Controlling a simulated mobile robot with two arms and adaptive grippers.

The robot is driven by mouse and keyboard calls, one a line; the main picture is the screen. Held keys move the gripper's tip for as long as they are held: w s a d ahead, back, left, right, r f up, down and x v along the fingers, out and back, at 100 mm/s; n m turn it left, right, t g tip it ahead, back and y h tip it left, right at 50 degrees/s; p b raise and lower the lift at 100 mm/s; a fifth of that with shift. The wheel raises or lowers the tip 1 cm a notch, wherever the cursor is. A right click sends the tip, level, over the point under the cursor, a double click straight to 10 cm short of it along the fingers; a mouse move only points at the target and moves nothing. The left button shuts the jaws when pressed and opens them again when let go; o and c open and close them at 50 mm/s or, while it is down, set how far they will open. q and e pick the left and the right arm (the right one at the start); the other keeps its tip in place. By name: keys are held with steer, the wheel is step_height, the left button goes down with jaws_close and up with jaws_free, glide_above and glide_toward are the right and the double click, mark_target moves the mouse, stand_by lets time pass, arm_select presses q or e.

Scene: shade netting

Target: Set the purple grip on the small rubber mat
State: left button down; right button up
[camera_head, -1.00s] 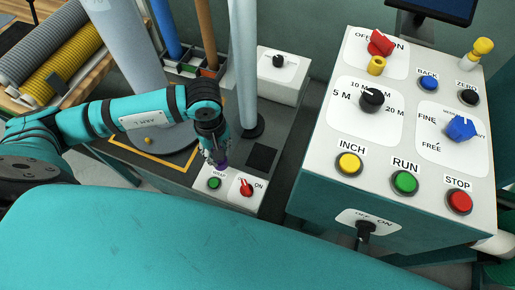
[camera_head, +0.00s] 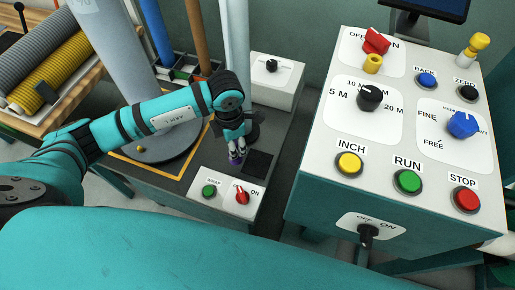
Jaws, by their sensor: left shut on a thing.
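The purple grip (camera_head: 236,160) is small and mostly hidden by the fingers of my left gripper (camera_head: 237,151). My left gripper is shut on it and points down, just left of the small rubber mat. The small rubber mat (camera_head: 259,165) is a dark square on the grey bench top, behind the small switch box. I cannot tell how far above the bench the grip is. My right gripper is not in view.
A small white box (camera_head: 226,202) with a green button and red switch stands in front of the mat. A white pole with a dark foot stands behind the gripper. A large control panel (camera_head: 400,130) stands to the right.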

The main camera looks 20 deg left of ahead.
arm_select(q)
steer(key=w+d+f, duration=0.1)
steer(key=d, duration=0.1)
steer(key=d+f, duration=0.1)
steer(key=d, duration=0.1)
steer(key=w+d+f+p, duration=0.1)
steer(key=d, duration=0.1)
steer(key=shift+w, duration=0.35)
steer(key=shift+a+f, duration=0.1)
steer(key=shift+f, duration=0.45)
steer(key=shift+f, duration=0.1)
steer(key=c, duration=1)
jaws_free()
steer(key=shift+c, duration=0.2)
step_height(320, 180, up, 12)
steer(key=shift+b, duration=0.35)
steer(key=shift+w, duration=0.1)
